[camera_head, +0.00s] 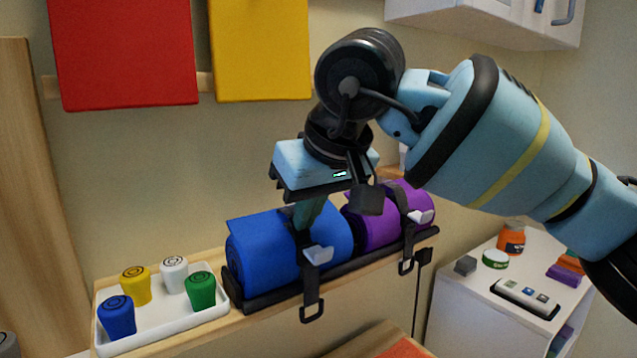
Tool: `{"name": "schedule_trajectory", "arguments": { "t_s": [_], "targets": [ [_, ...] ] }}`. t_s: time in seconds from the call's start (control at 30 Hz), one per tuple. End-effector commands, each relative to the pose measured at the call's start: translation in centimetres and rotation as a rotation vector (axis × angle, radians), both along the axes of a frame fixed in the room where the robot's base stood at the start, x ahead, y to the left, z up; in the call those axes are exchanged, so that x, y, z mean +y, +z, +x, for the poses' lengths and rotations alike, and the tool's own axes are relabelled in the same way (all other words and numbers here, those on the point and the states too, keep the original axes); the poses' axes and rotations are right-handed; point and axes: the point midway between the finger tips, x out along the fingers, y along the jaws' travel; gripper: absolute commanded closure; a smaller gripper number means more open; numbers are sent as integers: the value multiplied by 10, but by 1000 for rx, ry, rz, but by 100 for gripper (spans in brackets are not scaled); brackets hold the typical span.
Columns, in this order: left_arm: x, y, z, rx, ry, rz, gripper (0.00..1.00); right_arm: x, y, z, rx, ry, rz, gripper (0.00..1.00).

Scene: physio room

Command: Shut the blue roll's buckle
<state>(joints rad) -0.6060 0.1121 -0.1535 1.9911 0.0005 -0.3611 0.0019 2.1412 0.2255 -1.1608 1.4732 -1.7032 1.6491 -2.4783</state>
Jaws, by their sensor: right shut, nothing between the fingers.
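The blue roll (262,250) lies on a black rack (262,298) on the wooden shelf. A dark strap crosses its right part. The roll's buckle (319,254) is a light grey piece on the front of that strap, and it appears to stick outward. The strap's lower end hangs below the rack with a black ring (312,312). My right gripper (308,222) points down over the strap at the top of the blue roll, just above the buckle. Its fingers are shut and empty. I cannot tell whether they touch the strap. My left gripper is out of view.
A purple roll (375,228) with its own strap and grey buckle (420,217) lies right of the blue one. A white tray (170,325) with several coloured pots stands left. A white cabinet (470,310) with small items stands lower right.

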Motion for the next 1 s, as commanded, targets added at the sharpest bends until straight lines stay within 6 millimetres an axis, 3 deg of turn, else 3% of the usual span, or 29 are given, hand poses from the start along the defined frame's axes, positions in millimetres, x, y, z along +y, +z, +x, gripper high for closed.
{"name": "schedule_trajectory", "arguments": {
  "t_s": [0.03,0.4,1.0],
  "targets": [
    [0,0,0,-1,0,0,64,3,-9,3,3,1,0,100],
    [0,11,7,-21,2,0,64,-18,-10,-27,-3,0,1,100],
    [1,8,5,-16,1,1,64,-20,-13,-30,-8,0,6,100]
  ]
}}
